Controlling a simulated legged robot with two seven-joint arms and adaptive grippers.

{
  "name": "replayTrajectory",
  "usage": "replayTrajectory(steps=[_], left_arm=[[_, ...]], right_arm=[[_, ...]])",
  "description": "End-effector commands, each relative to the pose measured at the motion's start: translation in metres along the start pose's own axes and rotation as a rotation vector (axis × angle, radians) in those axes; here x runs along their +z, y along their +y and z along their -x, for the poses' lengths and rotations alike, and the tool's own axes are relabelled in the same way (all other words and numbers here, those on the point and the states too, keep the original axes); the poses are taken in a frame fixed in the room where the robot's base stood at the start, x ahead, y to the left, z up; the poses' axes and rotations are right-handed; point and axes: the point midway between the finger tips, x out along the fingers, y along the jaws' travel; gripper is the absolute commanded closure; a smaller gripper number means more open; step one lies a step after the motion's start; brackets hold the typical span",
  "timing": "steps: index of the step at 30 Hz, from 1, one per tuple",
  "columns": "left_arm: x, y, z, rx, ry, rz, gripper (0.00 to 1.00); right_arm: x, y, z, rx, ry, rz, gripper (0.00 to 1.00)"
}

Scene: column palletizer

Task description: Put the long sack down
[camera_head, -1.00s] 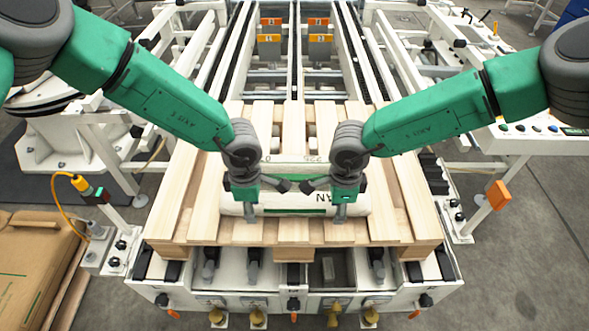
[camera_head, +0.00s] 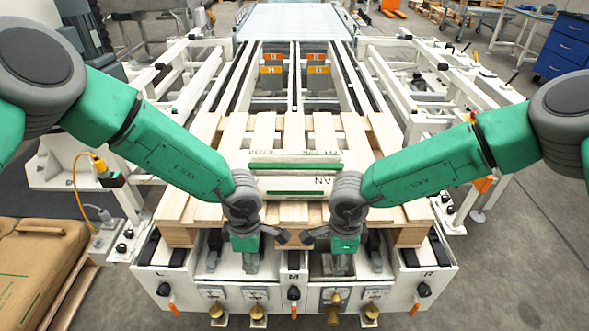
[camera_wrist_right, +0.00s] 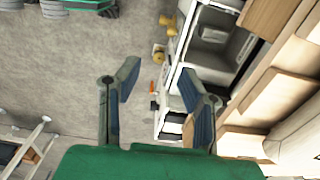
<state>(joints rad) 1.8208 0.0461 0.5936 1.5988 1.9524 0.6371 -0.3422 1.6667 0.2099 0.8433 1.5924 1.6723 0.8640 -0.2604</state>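The long sack (camera_head: 312,186), white with green stripes and dark print, lies flat across the wooden pallet (camera_head: 176,207). A pale part of it also shows at the lower right of the right wrist view (camera_wrist_right: 297,146). My left gripper (camera_head: 266,252) and right gripper (camera_head: 324,252) are both in front of the pallet's near edge, apart from the sack. The right gripper's fingers are spread with nothing between them in the right wrist view (camera_wrist_right: 160,72). The left gripper's fingers also look spread and empty. My right forearm passes close to the sack's right end in the head view.
The pallet sits on a white conveyor frame (camera_head: 290,284) with orange and brass fittings in front. Rails run back from it. Brown sacks (camera_head: 40,262) lie at lower left. Grey floor (camera_head: 520,270) is clear at right.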

Motion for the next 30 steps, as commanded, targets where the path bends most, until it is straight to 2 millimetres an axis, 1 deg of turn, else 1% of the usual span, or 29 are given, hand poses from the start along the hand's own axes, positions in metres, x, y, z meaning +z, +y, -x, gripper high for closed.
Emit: replayTrajectory(steps=[1,2,5,8,15,18,21,25,30], left_arm=[[0.000,0.001,-0.006,0.001,0.000,0.001,0.63],[0.000,0.001,-0.006,0.001,0.000,0.000,0.63],[0.000,0.001,-0.006,0.001,0.000,0.000,0.63],[0.000,0.001,-0.005,0.001,0.000,0.001,0.63],[0.000,0.000,-0.005,0.002,0.000,0.001,0.63],[0.000,0.000,-0.005,0.002,0.000,0.000,0.63],[0.000,0.000,-0.005,0.001,0.000,0.000,0.63],[0.000,0.000,-0.005,0.001,0.000,0.000,0.63],[0.000,0.000,-0.005,0.001,0.000,0.000,0.63]], right_arm=[[0.000,-0.001,-0.005,-0.001,0.000,0.000,0.65],[0.000,-0.001,-0.005,-0.001,-0.001,0.000,0.65],[0.000,-0.002,0.002,-0.002,-0.002,-0.001,0.65],[-0.001,-0.003,0.018,-0.004,-0.001,-0.001,0.65],[-0.001,-0.005,0.072,-0.005,-0.002,-0.001,0.65],[-0.001,-0.006,0.091,-0.004,-0.002,-0.001,0.65],[-0.001,-0.006,0.106,-0.003,-0.003,-0.001,0.65],[-0.001,-0.006,0.117,-0.001,-0.001,0.000,0.65],[-0.001,-0.006,0.121,0.000,-0.002,0.001,0.65]])
